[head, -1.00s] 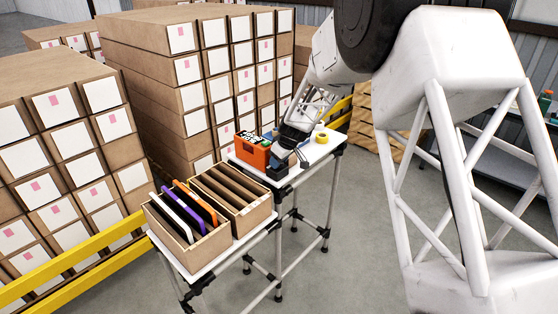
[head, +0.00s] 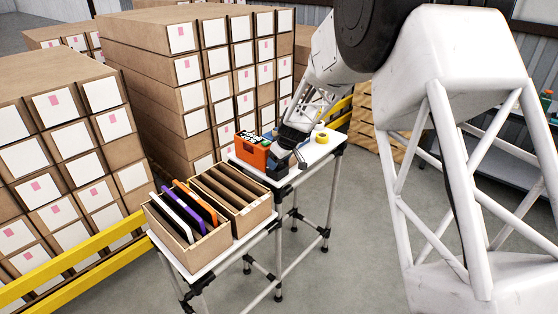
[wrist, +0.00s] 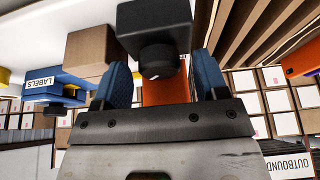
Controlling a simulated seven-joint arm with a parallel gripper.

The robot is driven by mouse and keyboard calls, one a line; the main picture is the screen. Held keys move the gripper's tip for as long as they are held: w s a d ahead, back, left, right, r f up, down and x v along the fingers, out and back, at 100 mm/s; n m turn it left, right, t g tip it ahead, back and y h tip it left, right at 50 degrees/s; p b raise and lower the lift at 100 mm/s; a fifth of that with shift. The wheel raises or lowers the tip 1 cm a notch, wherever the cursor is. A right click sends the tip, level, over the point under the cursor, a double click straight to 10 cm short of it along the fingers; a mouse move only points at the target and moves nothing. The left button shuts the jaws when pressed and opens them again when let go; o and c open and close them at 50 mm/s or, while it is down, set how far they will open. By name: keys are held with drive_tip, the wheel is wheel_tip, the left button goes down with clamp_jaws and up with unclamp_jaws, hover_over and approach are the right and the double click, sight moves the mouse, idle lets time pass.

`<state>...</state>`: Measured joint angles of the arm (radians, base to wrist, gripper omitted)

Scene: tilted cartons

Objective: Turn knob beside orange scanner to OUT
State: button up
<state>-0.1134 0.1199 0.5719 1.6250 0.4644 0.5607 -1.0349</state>
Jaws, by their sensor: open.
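A dark knob (wrist: 158,58) sticks out of a dark box (wrist: 155,22) in the wrist view. My gripper (wrist: 163,78) is open, with one blue finger on each side of the knob; I cannot tell if they touch it. An orange surface (wrist: 165,92) shows behind the knob. In the head view an orange box (head: 250,157) with items in its top stands on the white table, and my gripper (head: 281,161) is low at its right side, hiding most of the dark box. The knob's marks are not readable, and I cannot tell which orange thing is the scanner.
A slotted wooden crate (head: 226,218) and a second crate (head: 182,246) with coloured flat items stand in front. A yellow tape roll (head: 321,139) lies right of my gripper. A blue LABELS bin (wrist: 55,84) and a cardboard box (wrist: 90,50) are nearby. Stacked cartons (head: 165,60) stand behind.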

drive_tip(key=v, duration=0.7)
drive_tip(key=shift+r, duration=0.35)
drive_tip(key=shift+s+d, duration=0.1)
drive_tip(key=s+d+r+m, duration=0.15)
drive_tip(key=s+r, duration=0.25)
drive_tip(key=s, duration=0.4)
drive_tip(key=s+d+r+m+h, duration=0.1)
drive_tip(key=s+d+r, duration=0.2)
drive_tip(key=s+r, duration=0.35)
drive_tip(key=s+d+r+m, duration=0.2)
drive_tip(key=s+r, duration=0.1)
drive_tip(key=s, duration=0.6)
drive_tip(key=s+d+m+h, duration=0.1)
drive_tip(key=s+d+m, duration=0.1)
drive_tip(key=s, duration=1.1)
drive_tip(key=s+d+m+h, duration=0.1)
drive_tip(key=s+d+m, duration=0.1)
drive_tip(key=s, duration=1.2)
drive_tip(key=shift+s+d+f+m+g, duration=0.25)
drive_tip(key=shift+s+d+m+g, duration=0.1)
drive_tip(key=shift+d, duration=0.4)
